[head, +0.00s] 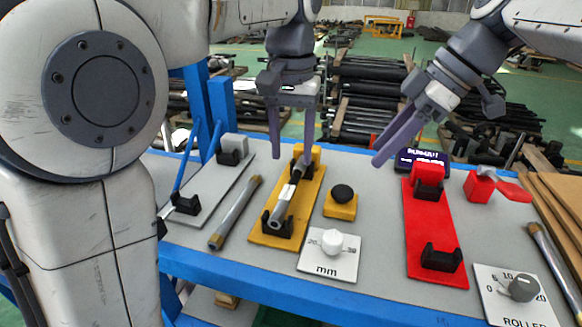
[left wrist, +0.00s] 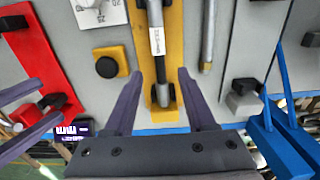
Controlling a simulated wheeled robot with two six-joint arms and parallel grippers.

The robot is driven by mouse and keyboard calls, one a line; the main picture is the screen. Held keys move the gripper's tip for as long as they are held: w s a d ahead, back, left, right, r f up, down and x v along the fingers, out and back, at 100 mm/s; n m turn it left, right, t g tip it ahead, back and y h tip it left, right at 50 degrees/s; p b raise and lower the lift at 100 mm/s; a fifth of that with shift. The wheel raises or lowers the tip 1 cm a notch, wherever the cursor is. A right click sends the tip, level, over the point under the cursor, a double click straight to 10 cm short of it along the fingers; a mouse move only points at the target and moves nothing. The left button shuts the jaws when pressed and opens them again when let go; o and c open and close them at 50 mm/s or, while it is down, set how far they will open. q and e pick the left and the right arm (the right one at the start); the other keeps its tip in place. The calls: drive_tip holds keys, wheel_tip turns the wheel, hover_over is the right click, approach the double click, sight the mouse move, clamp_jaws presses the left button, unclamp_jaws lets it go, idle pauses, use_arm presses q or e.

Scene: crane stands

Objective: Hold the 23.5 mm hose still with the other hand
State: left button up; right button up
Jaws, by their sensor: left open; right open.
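A grey hose (head: 285,199) with a white label lies in the black cradles of the yellow stand (head: 262,226); the label's print is too small to read. In the left wrist view the hose (left wrist: 155,20) runs between my open left fingers, its end in a black cradle. My left gripper (head: 291,158) is open above the far end of the yellow stand, pointing down; I cannot tell whether it touches the hose. My right gripper (head: 386,150) is open and empty, tilted in the air between the yellow and red stands. Its purple fingers also show at the left of the left wrist view (left wrist: 28,112).
A red stand (head: 420,225) with empty black cradles is at right, a grey stand (head: 215,190) at left. Loose hoses lie at left (head: 237,212) and right (head: 553,268). A yellow button box (head: 341,210) and white mm dial plate (head: 315,256) stand between the stands.

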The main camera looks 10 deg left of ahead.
sight(292, 183)
use_arm(q)
wheel_tip(292, 183, down, 6)
drive_tip(key=shift+f, duration=0.25)
clamp_jaws()
idle(2.3)
use_arm(e)
drive_tip(key=c, duration=0.4)
drive_tip(key=shift+w+d+r, duration=0.15)
drive_tip(key=shift+d+r, duration=0.05)
drive_tip(key=shift+r, duration=0.05)
clamp_jaws()
drive_tip(key=d+r+y, duration=0.1)
drive_tip(key=w+d+r+y, duration=0.1)
drive_tip(key=r, duration=0.1)
drive_tip(key=shift+r+g+y, duration=0.2)
drive_tip(key=shift+g+y, duration=0.2)
